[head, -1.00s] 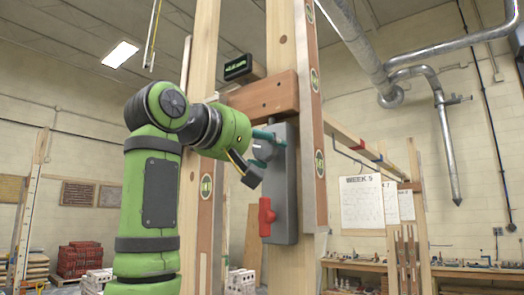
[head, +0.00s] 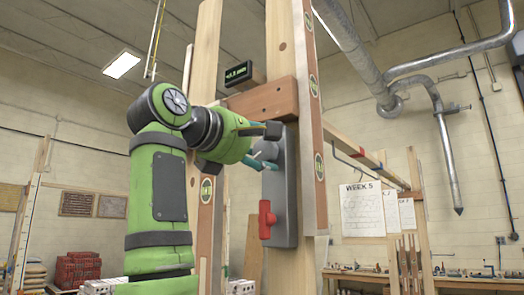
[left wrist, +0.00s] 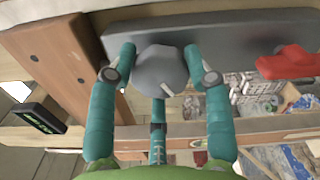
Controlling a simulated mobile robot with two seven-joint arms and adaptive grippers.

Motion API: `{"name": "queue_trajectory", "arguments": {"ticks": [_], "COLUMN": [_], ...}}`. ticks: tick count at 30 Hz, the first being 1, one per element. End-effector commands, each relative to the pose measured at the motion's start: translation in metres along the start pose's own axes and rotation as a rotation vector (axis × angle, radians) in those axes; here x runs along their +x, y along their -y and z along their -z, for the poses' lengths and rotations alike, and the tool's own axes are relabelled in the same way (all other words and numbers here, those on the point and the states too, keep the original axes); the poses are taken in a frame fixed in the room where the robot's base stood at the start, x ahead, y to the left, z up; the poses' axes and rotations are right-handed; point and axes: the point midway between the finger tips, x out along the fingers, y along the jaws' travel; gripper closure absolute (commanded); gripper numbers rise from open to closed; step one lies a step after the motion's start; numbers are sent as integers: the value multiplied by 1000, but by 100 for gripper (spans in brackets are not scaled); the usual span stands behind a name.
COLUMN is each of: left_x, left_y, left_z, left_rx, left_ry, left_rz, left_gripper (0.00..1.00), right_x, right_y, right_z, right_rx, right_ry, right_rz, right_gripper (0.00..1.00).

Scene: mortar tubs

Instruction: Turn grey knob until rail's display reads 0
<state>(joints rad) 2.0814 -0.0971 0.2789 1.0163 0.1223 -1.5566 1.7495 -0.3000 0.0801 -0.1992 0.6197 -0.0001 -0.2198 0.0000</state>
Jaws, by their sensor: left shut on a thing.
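The grey knob (head: 267,151) sits on the upper part of a dark grey plate (head: 285,185) fixed to an upright post. It also shows in the left wrist view (left wrist: 160,72), with a white mark on its face. My left gripper (left wrist: 160,64) is shut on it, teal fingers touching from both sides and a third finger below. In the head view the left gripper (head: 262,147) partly covers the knob. The rail (head: 262,100) is a brown wooden crosspiece above the plate. Its small black display (head: 238,73) shows green characters, too small to read surely. My right gripper is not in view.
A red handle (head: 266,219) sits lower on the same plate, and in the wrist view (left wrist: 290,63) it lies right of the knob. Tall wooden posts with levels (head: 312,85) stand close by. A workbench (head: 450,277) runs along the back wall.

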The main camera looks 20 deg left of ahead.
Motion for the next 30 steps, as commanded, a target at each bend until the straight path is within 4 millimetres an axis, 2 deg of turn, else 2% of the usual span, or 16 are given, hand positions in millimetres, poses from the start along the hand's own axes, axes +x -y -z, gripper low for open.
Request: {"name": "queue_trajectory", "arguments": {"ticks": [20,21,22,30], "left_x": [0,0,0,0], "left_y": [-2,-2,-2,0], "left_z": [1,1,1,0], "left_rx": [-61,-61,-61,-60], "left_ry": [-1,-1,-1,0], "left_rz": [-8,-7,-7,-3], "left_gripper": [82,38,26,26], "right_x": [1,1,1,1], "right_y": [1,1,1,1], "right_z": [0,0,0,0], "right_rx": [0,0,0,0], "right_ry": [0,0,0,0], "right_rz": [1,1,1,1], "right_gripper": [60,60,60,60]}}
